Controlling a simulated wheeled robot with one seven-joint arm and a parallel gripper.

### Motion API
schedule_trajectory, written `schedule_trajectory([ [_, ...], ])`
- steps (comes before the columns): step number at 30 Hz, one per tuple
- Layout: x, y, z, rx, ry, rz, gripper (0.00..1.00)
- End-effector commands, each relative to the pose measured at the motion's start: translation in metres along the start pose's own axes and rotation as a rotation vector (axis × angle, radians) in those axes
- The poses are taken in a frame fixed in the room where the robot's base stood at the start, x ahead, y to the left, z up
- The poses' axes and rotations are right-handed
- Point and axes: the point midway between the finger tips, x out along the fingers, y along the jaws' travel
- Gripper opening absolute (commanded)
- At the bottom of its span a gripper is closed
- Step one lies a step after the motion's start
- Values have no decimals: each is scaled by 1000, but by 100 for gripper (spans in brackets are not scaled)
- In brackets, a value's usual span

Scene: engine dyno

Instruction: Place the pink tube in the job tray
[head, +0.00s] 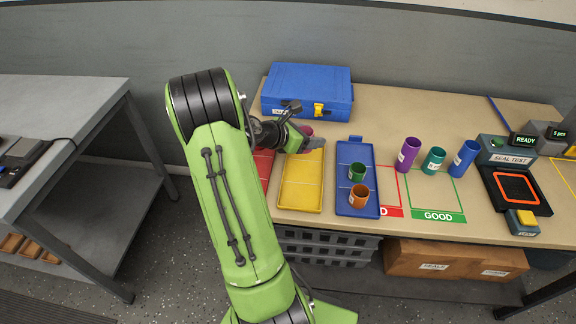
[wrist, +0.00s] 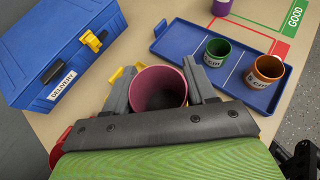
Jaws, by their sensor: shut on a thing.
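The pink tube (wrist: 158,88) stands between the two fingers of my gripper (wrist: 155,78), which is shut on it; its open mouth faces the wrist camera. In the head view my gripper (head: 306,141) is over the far end of a yellow tray (head: 301,196), and only a little of the pink tube (head: 307,130) shows behind it. Right of that is a blue tray (head: 345,152) holding a green tube (head: 357,172) and an orange tube (head: 358,197), both upright. A red tray (head: 262,165) is partly hidden by my arm. I see no label telling which is the job tray.
A blue delivery case (head: 307,90) stands close behind my gripper. A purple tube (head: 408,154), a teal tube (head: 433,160) and a blue tube (head: 465,158) stand upright near the GOOD marking (head: 438,216). The seal tester (head: 512,185) is at the right.

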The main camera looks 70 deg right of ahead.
Motion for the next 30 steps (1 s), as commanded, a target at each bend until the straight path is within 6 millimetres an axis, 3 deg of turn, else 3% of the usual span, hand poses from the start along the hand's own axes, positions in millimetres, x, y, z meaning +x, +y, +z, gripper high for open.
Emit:
schedule_trajectory([
  [6, 27, -1, -49, -4, 2, -2, 22],
  [13, 45, -1, -83, -4, 2, -2, 22],
  [23, 46, 0, -85, -2, 0, 0, 22],
  [24, 47, 0, -86, -2, 1, 0, 57],
  [29, 46, 0, -86, -1, 1, 0, 81],
  [30, 46, 0, -86, -2, 1, 0, 81],
])
